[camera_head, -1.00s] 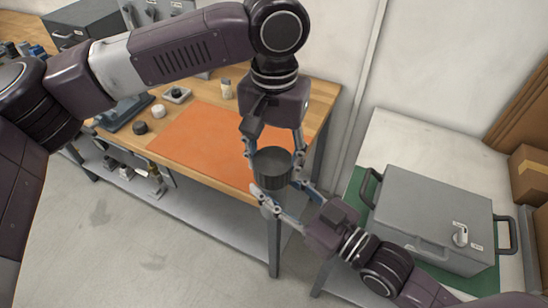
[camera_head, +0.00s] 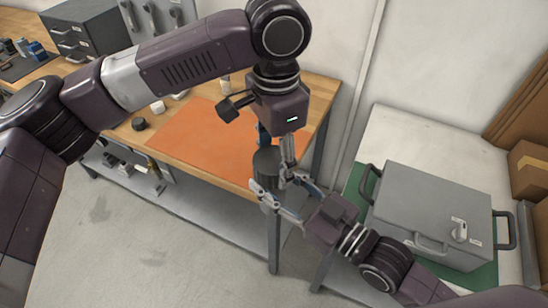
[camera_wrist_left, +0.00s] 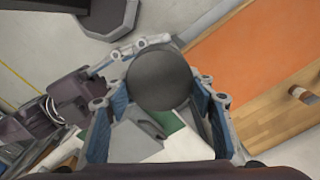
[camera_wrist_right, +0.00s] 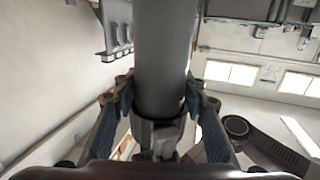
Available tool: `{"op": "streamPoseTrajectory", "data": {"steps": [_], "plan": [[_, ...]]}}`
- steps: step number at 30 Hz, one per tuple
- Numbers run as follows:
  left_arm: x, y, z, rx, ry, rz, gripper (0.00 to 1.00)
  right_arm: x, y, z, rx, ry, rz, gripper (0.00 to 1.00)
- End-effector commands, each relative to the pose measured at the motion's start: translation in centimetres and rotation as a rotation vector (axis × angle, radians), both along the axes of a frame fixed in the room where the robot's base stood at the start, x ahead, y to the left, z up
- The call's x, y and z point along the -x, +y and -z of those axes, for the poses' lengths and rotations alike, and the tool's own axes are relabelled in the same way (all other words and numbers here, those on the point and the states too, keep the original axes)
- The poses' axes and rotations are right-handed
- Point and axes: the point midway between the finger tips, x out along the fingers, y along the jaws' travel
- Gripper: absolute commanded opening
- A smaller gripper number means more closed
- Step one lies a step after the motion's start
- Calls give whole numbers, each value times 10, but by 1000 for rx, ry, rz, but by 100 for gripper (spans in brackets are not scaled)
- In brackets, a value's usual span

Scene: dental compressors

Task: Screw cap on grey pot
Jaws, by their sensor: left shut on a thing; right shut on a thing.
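The grey pot (camera_head: 266,180) is a dark grey cylinder held upright in front of the workbench edge. It also shows as a long grey cylinder in the right wrist view (camera_wrist_right: 165,60). My right gripper (camera_head: 275,196) is shut on the pot from the side. A dark round cap (camera_wrist_left: 160,80) fills the space between the fingers in the left wrist view. My left gripper (camera_head: 274,155) points down from above and is shut on the cap at the pot's top. A finger hides part of the rim, and I cannot make out the seam between cap and pot.
The wooden workbench (camera_head: 188,160) has an orange mat (camera_head: 205,135). A dark round piece (camera_head: 139,123) and a white one (camera_head: 157,106) lie left of the mat. A grey case (camera_head: 430,205) stands on the right table. Floor at front left is clear.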

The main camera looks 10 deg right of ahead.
Motion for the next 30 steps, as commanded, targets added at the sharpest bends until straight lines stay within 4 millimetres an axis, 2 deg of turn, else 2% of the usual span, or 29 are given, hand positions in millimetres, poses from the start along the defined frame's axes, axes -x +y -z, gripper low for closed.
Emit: {"op": "streamPoseTrajectory", "data": {"steps": [30], "plan": [[6, 8, 0, -7, 2, 2021, 30, 0, 0, 0, -1, 1, 0, 0]]}}
